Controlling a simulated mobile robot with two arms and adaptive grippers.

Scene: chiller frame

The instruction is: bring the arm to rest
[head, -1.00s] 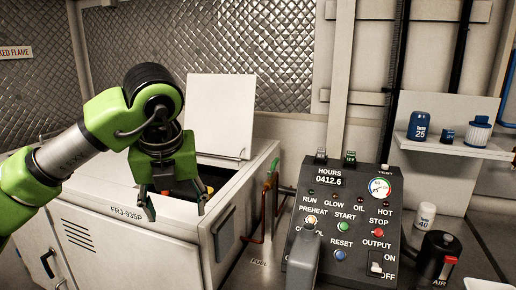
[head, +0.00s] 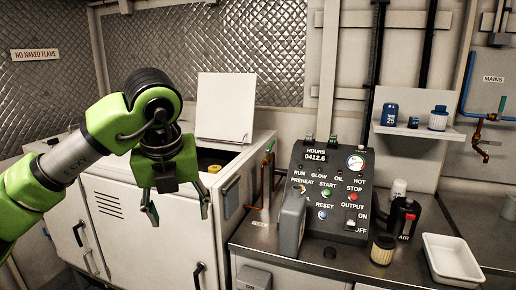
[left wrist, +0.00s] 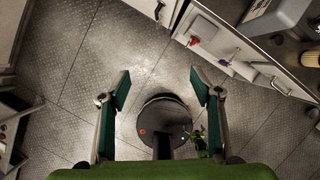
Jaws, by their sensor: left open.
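My left gripper (head: 179,207) hangs in front of the white cabinet (head: 140,225) in the head view, with its fingers pointing down. Its jaws are apart and nothing is between them. In the left wrist view the two open fingers (left wrist: 160,95) hang above the patterned metal floor (left wrist: 140,45). My round dark base shows below, between the fingers. My right gripper is in neither view.
The cabinet's lid (head: 224,108) stands raised. To the right are a control panel (head: 330,190), a grey jug (head: 291,225), a cylindrical filter (head: 383,250) and a white tray (head: 452,258) on a bench. A shelf (head: 415,131) holds bottles.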

